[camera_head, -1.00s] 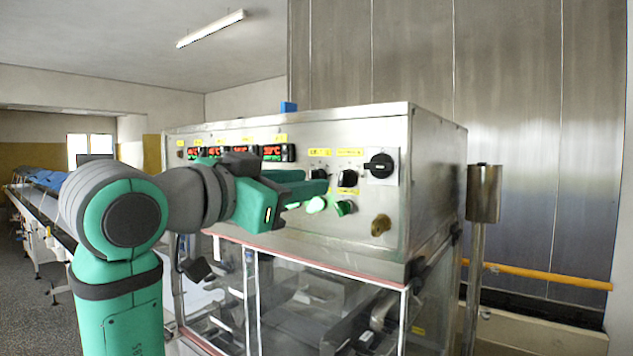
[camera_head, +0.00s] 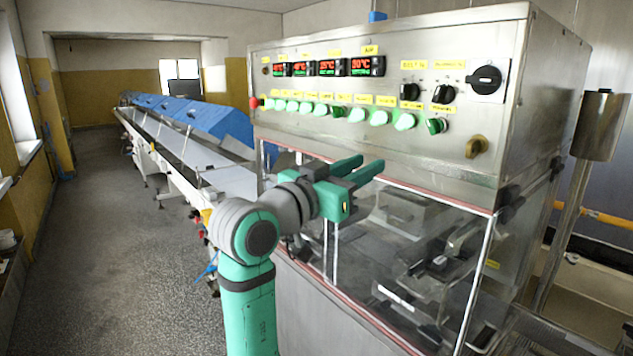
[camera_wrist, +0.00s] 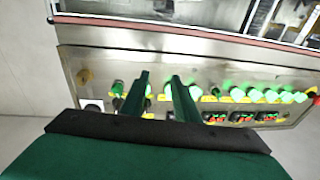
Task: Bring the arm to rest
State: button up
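My gripper (camera_head: 361,170) is at the end of my green and grey arm, in front of the machine, just below its control panel in the head view. Its two green fingers stand apart with a gap between them and nothing held. In the wrist view the fingers (camera_wrist: 159,82) point at the panel, with a clear gap between them. The fingers appear apart from the panel, though the exact distance cannot be told.
The steel control panel (camera_head: 385,85) carries displays, lit green buttons and black knobs. Below it is a clear-walled enclosure (camera_head: 400,260). A long conveyor with blue covers (camera_head: 215,118) runs back at left. The floor (camera_head: 105,210) left of it is open.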

jog(key=w+a+f+n+t+y, duration=0.2)
jog(key=f+n, duration=0.1)
jog(key=f, duration=0.9)
jog(key=w+a+f+n+t+y, duration=0.15)
jog(key=f+n, duration=0.25)
jog(key=f, duration=0.8)
jog(key=s+a+f+n+y, duration=0.25)
jog(key=s+f, duration=0.35)
jog(key=f, duration=0.6)
jog(key=s+a+f+n+y, duration=0.15)
jog(key=s+f+y, duration=0.3)
jog(key=f, duration=0.75)
jog(key=s+f+y, duration=0.1)
jog(key=s+f, duration=0.3)
jog(key=s, duration=0.3)
jog(key=s+a+f+g+y, duration=0.1)
jog(key=s+f, duration=0.2)
jog(key=s, duration=0.4)
jog(key=s+f+y, duration=0.1)
jog(key=s+f, duration=0.3)
jog(key=s, duration=0.3)
jog(key=s+r+m, duration=0.1)
jog(key=s, duration=1.8)
jog(key=shift+a+r+m+g, duration=0.15)
jog(key=shift+r+m+g, duration=0.15)
jog(key=shift+m+g, duration=0.15)
